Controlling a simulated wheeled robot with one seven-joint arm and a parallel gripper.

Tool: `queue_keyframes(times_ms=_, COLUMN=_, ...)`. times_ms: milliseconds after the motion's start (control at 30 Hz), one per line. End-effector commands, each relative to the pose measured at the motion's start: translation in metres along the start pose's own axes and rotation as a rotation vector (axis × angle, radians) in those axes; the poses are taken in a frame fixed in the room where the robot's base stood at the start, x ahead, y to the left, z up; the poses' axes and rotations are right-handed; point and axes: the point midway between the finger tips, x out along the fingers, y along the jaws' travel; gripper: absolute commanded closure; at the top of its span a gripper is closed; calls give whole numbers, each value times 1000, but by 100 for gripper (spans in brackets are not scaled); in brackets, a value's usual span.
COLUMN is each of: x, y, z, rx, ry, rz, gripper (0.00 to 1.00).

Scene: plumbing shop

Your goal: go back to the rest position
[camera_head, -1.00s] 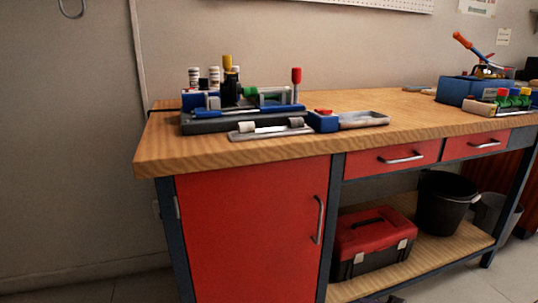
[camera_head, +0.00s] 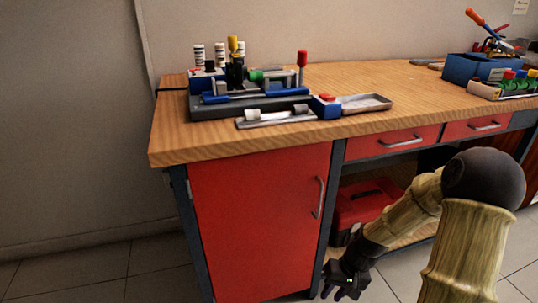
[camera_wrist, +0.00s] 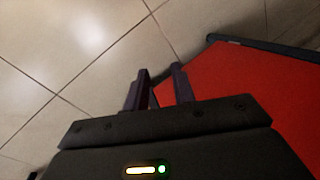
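My gripper (camera_head: 338,292) hangs low in front of the workbench, near the right edge of the red cabinet door (camera_head: 262,225). In the wrist view my gripper (camera_wrist: 161,70) points down at floor tiles, with the red panel to its right. Its two dark fingers stand apart with bare floor showing between them, so it is open and empty. My arm is folded at the lower right of the head view and hides part of the lower shelf.
The wooden bench top (camera_head: 215,145) carries a tool rack (camera_head: 245,105), a metal tray (camera_head: 365,104) and a blue box (camera_head: 482,67). A red toolbox (camera_head: 365,202) sits below, partly hidden. Tiled floor (camera_head: 90,275) at the left is clear.

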Motion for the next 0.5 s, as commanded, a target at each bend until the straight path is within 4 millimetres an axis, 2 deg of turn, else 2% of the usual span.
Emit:
queue_keyframes(times_ms=33, x=-19, y=-8, z=6, rx=-19, ry=10, rz=46, gripper=75)
queue_keyframes(times_ms=400, x=-115, y=-45, z=48, rx=-70, ry=142, rz=257, gripper=75)
queue_keyframes(times_ms=500, x=-135, y=-54, z=58, rx=-76, ry=183, rz=280, gripper=75)
